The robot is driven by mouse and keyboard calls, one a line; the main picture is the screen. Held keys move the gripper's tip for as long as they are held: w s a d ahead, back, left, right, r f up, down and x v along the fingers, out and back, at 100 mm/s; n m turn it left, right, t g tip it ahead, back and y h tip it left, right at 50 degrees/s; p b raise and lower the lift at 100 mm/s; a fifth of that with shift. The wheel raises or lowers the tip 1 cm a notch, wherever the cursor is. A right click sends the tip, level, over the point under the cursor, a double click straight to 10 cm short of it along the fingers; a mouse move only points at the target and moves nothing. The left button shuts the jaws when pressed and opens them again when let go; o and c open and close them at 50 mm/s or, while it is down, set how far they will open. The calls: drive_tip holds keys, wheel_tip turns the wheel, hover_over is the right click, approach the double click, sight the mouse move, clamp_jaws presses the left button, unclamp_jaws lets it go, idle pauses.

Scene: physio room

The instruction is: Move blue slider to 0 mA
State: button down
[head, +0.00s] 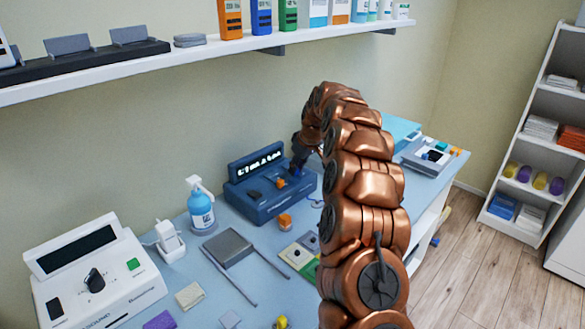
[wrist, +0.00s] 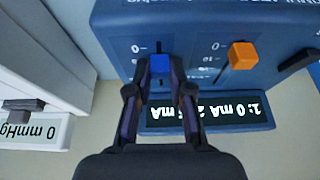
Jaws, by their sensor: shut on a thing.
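The blue stimulator box (head: 268,205) stands on the bench against the wall; it fills the upper wrist view (wrist: 200,20). My gripper (wrist: 160,72) is shut on the blue slider (wrist: 160,64), one finger on each side. The slider sits in its slot close to the "0" mark, slightly below it in the picture. The orange slider (wrist: 242,55) is to the right, in its own slot. The lit display (wrist: 225,112) appears upside down and reads "1: 0 mA"; the second value is partly hidden by a finger. In the head view my arm partly covers the box.
A white device reading 0 mmHg (wrist: 40,130) stands close left of my gripper in the wrist view. In the head view, a pump bottle (head: 201,208), a grey pad (head: 228,247) and a white console (head: 95,280) share the bench. A shelf (head: 150,62) hangs above.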

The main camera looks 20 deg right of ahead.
drive_tip(key=shift+s+d+b, duration=0.3)
drive_tip(key=shift+s+d, duration=0.1)
drive_tip(key=shift+s, duration=0.3)
drive_tip(key=c, duration=1.2)
unclamp_jaws()
drive_tip(key=shift+s+d, duration=0.1)
drive_tip(key=shift+s, duration=0.1)
drive_tip(key=shift+c, duration=0.2)
drive_tip(key=shift+o, duration=1)
drive_tip(key=shift+w, duration=0.1)
drive_tip(key=v, duration=1.2)
drive_tip(key=shift+a, duration=0.2)
